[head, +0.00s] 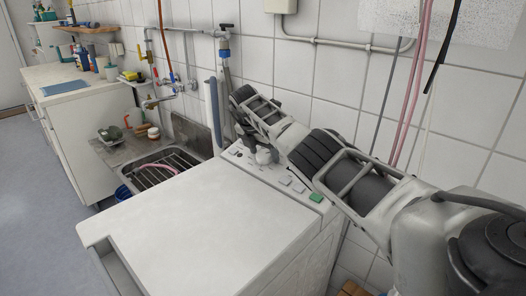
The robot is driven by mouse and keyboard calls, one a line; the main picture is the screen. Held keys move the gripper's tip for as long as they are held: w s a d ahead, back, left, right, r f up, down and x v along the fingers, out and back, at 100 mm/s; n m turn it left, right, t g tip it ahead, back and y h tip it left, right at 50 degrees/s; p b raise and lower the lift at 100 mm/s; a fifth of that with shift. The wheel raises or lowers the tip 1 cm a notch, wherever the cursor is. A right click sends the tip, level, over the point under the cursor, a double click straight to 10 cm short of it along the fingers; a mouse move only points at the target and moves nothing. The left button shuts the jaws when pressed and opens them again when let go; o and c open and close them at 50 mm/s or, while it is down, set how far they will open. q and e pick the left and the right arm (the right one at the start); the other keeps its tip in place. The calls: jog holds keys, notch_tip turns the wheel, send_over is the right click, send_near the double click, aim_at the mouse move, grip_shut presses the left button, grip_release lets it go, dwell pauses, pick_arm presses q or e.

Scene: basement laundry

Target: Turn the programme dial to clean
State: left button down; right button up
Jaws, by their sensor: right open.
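A white washing machine (205,220) stands in the middle, with a control panel (287,186) along its back edge. The panel carries several small light buttons and a green button (316,197) at its right end. My right arm reaches in from the right, low over the panel. My right gripper (262,153) is open at the left part of the panel. The programme dial cannot be told apart from the dark fingers there, and its setting is hidden. I cannot tell whether the fingers touch it. My left gripper is not in view.
A steel sink (163,168) with a rack and a pink hose lies left of the machine. Taps and pipes (175,90) run on the tiled wall behind. A white counter (75,80) stands further left. The machine's top is clear.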

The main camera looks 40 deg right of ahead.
jog(key=c, duration=1)
